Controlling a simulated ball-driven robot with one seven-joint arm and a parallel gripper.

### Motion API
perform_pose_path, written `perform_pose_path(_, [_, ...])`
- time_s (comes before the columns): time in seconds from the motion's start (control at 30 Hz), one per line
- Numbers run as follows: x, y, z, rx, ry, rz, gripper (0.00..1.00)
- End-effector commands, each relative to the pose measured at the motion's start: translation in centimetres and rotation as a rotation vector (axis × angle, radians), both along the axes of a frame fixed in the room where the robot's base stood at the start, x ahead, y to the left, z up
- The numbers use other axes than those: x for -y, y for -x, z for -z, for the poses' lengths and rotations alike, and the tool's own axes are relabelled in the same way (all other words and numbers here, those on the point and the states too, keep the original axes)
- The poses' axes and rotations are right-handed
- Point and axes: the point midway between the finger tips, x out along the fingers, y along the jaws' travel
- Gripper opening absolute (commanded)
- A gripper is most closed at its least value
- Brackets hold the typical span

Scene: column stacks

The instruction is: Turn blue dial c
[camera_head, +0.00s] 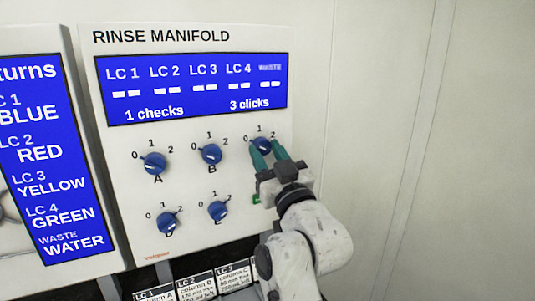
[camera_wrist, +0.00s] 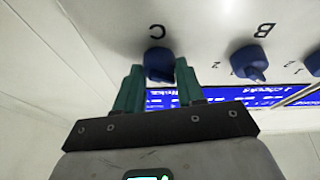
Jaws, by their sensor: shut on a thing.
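Blue dial c (camera_head: 262,145) is the right knob of the top row on the white rinse manifold panel. It also shows in the wrist view (camera_wrist: 158,63), under an upside-down letter C. My gripper (camera_head: 267,151) has its two teal fingers on either side of this dial and is shut on it. The fingers frame the dial in the wrist view (camera_wrist: 159,70). Marks 0 and 2 show around the dial in the head view; its letter is hidden there by my gripper. I cannot tell which mark the dial points to.
Blue dial A (camera_head: 154,163) and dial B (camera_head: 211,154) sit left of dial c. Two more dials (camera_head: 167,223) are below; my arm hides the panel's lower right. A blue screen (camera_head: 190,88) is above. Labelled cards (camera_head: 194,287) stand below. The wall to the right is bare.

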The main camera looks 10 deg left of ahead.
Motion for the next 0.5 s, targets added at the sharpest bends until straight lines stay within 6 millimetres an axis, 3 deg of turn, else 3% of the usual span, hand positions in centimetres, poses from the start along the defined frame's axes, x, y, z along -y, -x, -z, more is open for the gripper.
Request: perform_pose_path(0.5, [-0.56,0.26,-0.41,-0.197,-0.286,-0.004,0.08])
